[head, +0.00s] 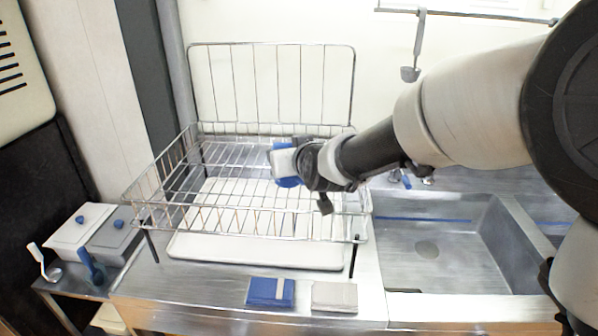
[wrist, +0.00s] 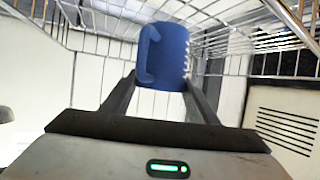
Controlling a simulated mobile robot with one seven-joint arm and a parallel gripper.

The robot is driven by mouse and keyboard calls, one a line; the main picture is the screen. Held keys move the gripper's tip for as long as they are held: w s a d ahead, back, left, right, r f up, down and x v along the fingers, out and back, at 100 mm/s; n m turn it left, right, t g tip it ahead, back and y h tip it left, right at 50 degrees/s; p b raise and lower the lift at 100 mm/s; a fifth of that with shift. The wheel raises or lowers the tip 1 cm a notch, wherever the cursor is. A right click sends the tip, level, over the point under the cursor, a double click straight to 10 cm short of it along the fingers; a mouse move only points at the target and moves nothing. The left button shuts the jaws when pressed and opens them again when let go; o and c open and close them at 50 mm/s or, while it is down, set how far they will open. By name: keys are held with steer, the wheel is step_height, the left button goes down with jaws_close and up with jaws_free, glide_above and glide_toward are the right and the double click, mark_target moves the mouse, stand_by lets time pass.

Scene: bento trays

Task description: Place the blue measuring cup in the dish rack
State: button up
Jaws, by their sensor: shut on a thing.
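The blue measuring cup (wrist: 168,55) is held between my gripper's two fingers (wrist: 160,90) in the wrist view, with its handle on the left. In the head view only parts of the blue cup (head: 288,181) show beside my gripper (head: 284,162), which hides some of it. The wire dish rack (head: 134,203) stands on the counter at the centre left. My gripper and the cup appear over the rack's right half. I cannot tell whether the cup touches the wires. Rack wires also show behind the cup in the wrist view (wrist: 98,45).
A white drip tray (head: 255,252) lies under the rack. The sink (head: 428,250) is to the right. Blue and beige cloths or sponges (head: 270,291) lie at the counter's front. Lidded containers (head: 82,226) and utensils stand at the far left. A ladle (head: 411,73) hangs on the wall rail.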

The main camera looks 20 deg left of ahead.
mark_target(304, 184)
steer(key=shift+f, duration=2.8)
steer(key=shift+f+b, duration=0.2)
steer(key=shift+b, duration=0.25)
steer(key=o, duration=1.3)
steer(key=shift+r, duration=0.15)
steer(key=shift+r+p, duration=0.15)
steer(key=shift+p, duration=0.2)
steer(key=v, duration=1.2)
steer(key=shift+f, duration=0.2)
